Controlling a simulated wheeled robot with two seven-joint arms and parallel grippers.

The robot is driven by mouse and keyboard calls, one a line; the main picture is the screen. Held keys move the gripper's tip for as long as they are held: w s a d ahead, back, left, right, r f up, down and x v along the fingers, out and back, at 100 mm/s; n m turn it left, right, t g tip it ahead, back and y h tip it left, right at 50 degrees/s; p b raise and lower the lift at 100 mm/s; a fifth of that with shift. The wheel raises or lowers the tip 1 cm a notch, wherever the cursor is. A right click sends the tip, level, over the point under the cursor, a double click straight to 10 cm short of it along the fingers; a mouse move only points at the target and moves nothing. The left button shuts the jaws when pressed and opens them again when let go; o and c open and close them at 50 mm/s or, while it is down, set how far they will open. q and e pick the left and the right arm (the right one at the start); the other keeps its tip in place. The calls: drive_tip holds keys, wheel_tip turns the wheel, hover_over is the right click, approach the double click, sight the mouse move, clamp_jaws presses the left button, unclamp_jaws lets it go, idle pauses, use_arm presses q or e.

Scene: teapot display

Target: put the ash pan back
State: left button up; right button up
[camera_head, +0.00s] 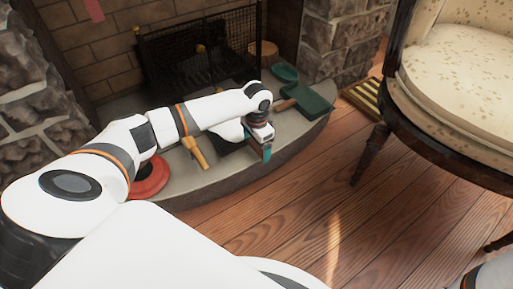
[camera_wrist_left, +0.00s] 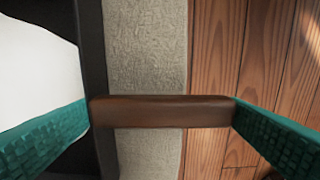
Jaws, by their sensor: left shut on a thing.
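The ash pan (camera_head: 229,145) is a dark tray on the stone hearth, mostly hidden under my left forearm and wrist in the head view. My left gripper (camera_head: 266,150) is at its front end, near the hearth's curved edge. In the left wrist view, the pan's brown handle bar (camera_wrist_left: 165,112) spans between the two teal fingers of my left gripper (camera_wrist_left: 162,118), which is shut on it. The pan's black rim (camera_wrist_left: 95,60) shows to the left, with a plain white area beyond it. My right gripper is out of view.
The fireplace opening with a black mesh screen (camera_head: 185,52) is behind. A green dustpan (camera_head: 310,102) and green bowl (camera_head: 284,72) lie right of the gripper. A yellow-handled tool (camera_head: 195,152) and red round object (camera_head: 152,180) lie left. An armchair (camera_head: 455,85) stands right; the wooden floor in front is clear.

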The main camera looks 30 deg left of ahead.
use_arm(q)
drive_tip(key=shift+r, duration=0.15)
drive_tip(key=o, duration=1.3)
